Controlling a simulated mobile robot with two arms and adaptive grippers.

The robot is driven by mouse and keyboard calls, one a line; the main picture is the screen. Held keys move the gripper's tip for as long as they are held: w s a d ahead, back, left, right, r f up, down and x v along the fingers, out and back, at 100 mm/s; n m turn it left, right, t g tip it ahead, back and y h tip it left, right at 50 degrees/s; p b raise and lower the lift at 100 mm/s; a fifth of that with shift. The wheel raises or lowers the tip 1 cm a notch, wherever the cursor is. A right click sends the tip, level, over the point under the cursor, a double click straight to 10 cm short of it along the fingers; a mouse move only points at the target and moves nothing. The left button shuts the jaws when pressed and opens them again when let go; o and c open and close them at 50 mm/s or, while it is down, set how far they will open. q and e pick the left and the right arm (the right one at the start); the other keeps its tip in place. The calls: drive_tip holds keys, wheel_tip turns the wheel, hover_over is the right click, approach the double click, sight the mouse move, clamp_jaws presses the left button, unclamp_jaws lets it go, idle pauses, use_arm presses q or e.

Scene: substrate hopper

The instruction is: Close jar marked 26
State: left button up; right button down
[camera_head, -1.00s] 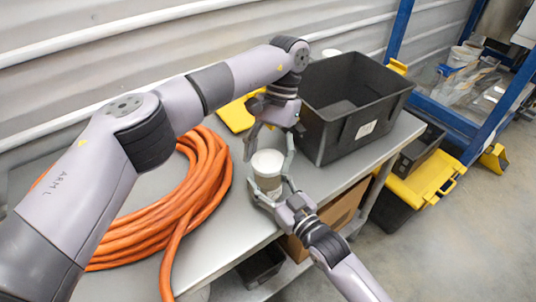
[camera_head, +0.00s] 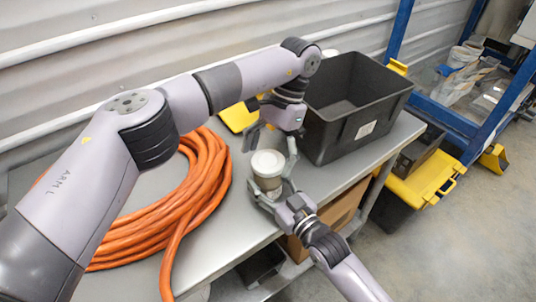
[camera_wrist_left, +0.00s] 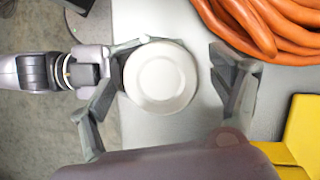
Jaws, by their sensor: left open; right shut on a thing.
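A jar (camera_head: 267,184) stands upright near the front edge of the grey table, with a pale round lid (camera_head: 267,162) on its top. From above, the lid shows as a white disc in the left wrist view (camera_wrist_left: 160,77). No number can be read on the jar. My right gripper (camera_head: 270,188) is shut around the jar's body from the front right. My left gripper (camera_head: 269,150) hangs above the jar, pointing down. It is open, with its fingers spread to either side of the lid and apart from it. Whether the lid is fully seated cannot be told.
A coil of orange hose (camera_head: 170,215) lies left of the jar. A black bin (camera_head: 345,120) stands behind and right of it. A yellow thing (camera_head: 238,117) lies behind my left gripper. A cardboard box (camera_head: 340,211) sits below the tabletop.

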use_arm(q)
drive_tip(key=shift+r, duration=2.25)
drive_tip(key=shift+c, duration=0.4)
